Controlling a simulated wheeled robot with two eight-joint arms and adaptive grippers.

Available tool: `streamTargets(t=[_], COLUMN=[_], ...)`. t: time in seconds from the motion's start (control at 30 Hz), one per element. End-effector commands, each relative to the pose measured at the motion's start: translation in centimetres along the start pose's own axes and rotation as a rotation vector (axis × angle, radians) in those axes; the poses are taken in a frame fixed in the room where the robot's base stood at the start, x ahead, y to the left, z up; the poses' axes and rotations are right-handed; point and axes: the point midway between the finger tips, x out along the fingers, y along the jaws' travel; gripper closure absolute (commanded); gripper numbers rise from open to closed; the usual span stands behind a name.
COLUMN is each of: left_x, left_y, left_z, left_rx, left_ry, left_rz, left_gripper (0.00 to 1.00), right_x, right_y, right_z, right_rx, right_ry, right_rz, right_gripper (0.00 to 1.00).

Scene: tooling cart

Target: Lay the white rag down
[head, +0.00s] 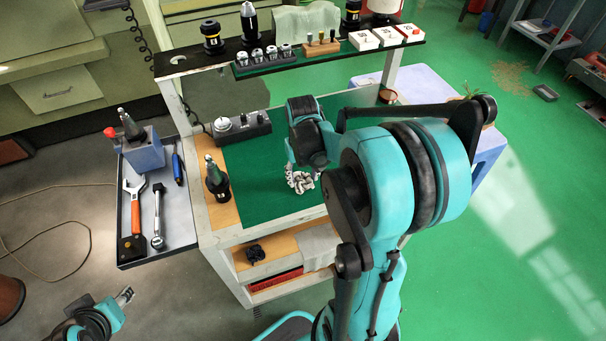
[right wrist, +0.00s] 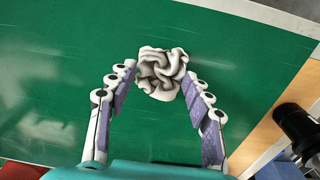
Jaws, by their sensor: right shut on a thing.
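The white rag (head: 299,181) is a crumpled bundle at the green mat (head: 255,185) on the cart top. It also shows in the right wrist view (right wrist: 162,72), between the fingertips. My right gripper (right wrist: 161,82) points down at the mat and is shut on the rag, its fingers spread apart by the bundle. I cannot tell whether the rag's underside touches the mat. My right arm hides part of the mat and the cart's right side in the head view. My left gripper (head: 124,296) is low at the left, away from the cart; its jaw opening is unclear.
A side tray (head: 182,222) holds wrenches. A raised shelf (head: 330,48) with tools spans the back. The mat left of the rag is clear.

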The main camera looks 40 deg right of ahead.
Motion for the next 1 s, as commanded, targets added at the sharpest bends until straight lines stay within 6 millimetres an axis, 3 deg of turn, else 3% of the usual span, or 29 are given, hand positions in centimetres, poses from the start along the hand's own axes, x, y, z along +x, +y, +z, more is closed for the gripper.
streamTargets(t=[1.0], left_x=[0.27], left_y=[0.0], left_z=[0.19], left_rx=[0.0], left_ry=[0.0], left_rz=[0.0], left_gripper=[0.6], right_x=[0.43], right_y=[-0.01], right_z=[0.0], right_rx=[0.0], right_ry=[0.0], right_rz=[0.0], right_gripper=[0.73])
